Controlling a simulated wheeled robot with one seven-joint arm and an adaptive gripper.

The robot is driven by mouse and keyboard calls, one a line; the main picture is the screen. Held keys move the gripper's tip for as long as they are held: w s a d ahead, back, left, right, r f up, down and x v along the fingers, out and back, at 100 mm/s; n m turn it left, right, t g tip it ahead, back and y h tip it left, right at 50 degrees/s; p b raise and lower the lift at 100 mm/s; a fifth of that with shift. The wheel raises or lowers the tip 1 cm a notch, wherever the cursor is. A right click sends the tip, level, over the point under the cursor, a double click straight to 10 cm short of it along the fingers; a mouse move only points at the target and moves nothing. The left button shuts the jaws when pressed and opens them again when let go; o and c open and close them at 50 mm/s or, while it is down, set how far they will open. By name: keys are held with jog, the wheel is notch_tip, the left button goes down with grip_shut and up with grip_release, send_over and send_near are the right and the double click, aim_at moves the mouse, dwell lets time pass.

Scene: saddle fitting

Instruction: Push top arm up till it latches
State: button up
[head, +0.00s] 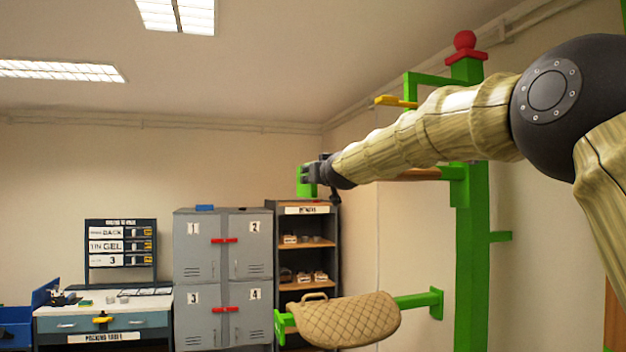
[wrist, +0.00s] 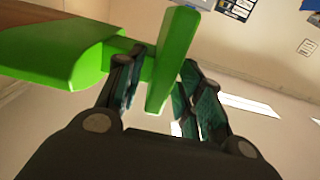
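The green post (head: 470,240) with a red knob stands at the right. The top arm, partly hidden behind my arm, shows a wooden-coloured part (head: 422,174) beside the post and a green end piece (head: 304,184) at my gripper. My gripper (head: 318,180) is at this outer end. In the wrist view, the arm's green block (wrist: 90,55) with a brown top leads by a short bar to an upright green end plate (wrist: 172,62). My gripper's fingers (wrist: 163,85) stand apart on either side of the plate. A gap shows on the left; contact on the right is unclear.
A lower green arm (head: 418,299) carries a quilted tan saddle pad (head: 345,320). A green bracket with a yellow lever (head: 395,101) is above my arm. Grey lockers (head: 222,270), a shelf (head: 306,208) and a packing table (head: 100,310) stand at the back.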

jog(key=shift+f, duration=0.3)
jog(key=v, duration=1.2)
dwell(0.4)
